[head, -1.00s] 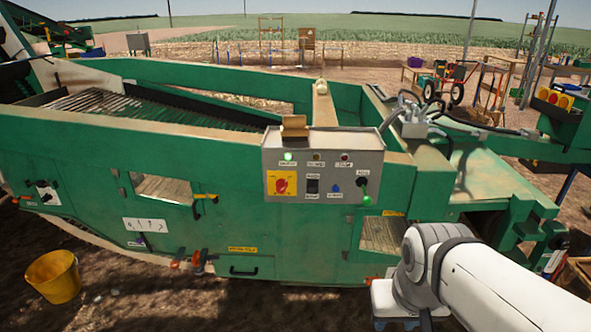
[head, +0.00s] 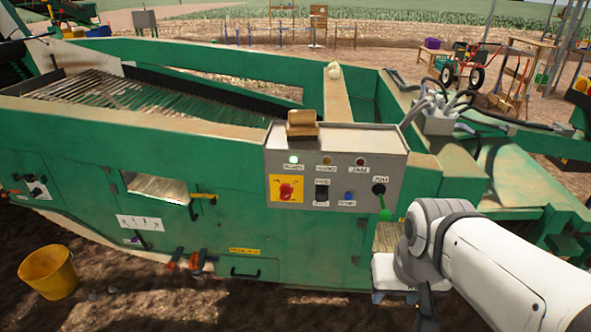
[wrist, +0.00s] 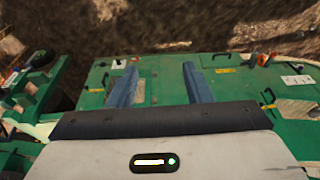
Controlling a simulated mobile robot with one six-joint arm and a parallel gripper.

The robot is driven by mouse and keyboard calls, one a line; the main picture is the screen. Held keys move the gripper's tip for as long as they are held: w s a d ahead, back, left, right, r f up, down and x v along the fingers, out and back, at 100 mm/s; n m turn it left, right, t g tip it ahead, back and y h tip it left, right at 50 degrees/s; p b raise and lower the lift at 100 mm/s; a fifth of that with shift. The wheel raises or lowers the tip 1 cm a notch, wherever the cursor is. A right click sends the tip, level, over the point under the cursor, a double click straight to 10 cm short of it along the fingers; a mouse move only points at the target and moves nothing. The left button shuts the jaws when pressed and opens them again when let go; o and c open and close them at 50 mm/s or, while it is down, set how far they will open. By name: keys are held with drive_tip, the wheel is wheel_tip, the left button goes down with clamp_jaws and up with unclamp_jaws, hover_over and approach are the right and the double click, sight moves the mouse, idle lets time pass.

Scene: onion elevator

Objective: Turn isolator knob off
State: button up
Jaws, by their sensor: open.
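The isolator knob (head: 286,191) is a red rotary handle on a yellow square plate at the left of the grey control box. The control box (head: 392,150) is mounted on the side of the green machine. The knob's exact angle is too small to tell. A green lamp (head: 294,160) above it is lit. In the wrist view my gripper (wrist: 158,72) is open and empty, its two blue-grey fingers apart with the green machine side beyond. The knob is not recognisable in the wrist view.
A green-tipped lever (head: 384,205) hangs at the box's right side. A brown block (head: 302,124) sits on top of the box. Cables run from a grey junction box (head: 437,120) at the right. A yellow bucket (head: 48,272) stands on the ground at the left.

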drive_tip(key=shift+o, duration=0.8)
drive_tip(key=w+a+f+m+t+y+b, duration=0.1)
drive_tip(key=w+a+f+m+t+b, duration=0.1)
drive_tip(key=w, duration=0.4)
drive_tip(key=w+a+f+m+t+y+b, duration=0.1)
drive_tip(key=w+a+f+m+b, duration=0.2)
drive_tip(key=w+b, duration=0.4)
drive_tip(key=shift+a+f+m+t+b, duration=0.35)
drive_tip(key=shift+a+m, duration=0.45)
drive_tip(key=shift+a, duration=0.35)
drive_tip(key=m+t+b, duration=0.8)
drive_tip(key=m+b, duration=0.9)
drive_tip(key=m, duration=0.1)
approach(285, 198)
wheel_tip(285, 198, down, 3)
drive_tip(key=w+a+m+t+h+b, duration=0.2)
drive_tip(key=m+t+b, duration=0.2)
drive_tip(key=m+b, duration=0.5)
drive_tip(key=w+m, duration=0.1)
drive_tip(key=w, duration=0.1)
drive_tip(key=w+p, duration=0.1)
drive_tip(key=w, duration=0.2)
drive_tip(key=w+m+p, duration=0.1)
drive_tip(key=w, duration=0.1)
drive_tip(key=shift+w+d+m+g+h, duration=0.25)
drive_tip(key=shift+w+d+m+h, duration=0.05)
drive_tip(key=shift+w+d, duration=0.05)
drive_tip(key=shift+c, duration=0.3)
drive_tip(key=c, duration=0.9)
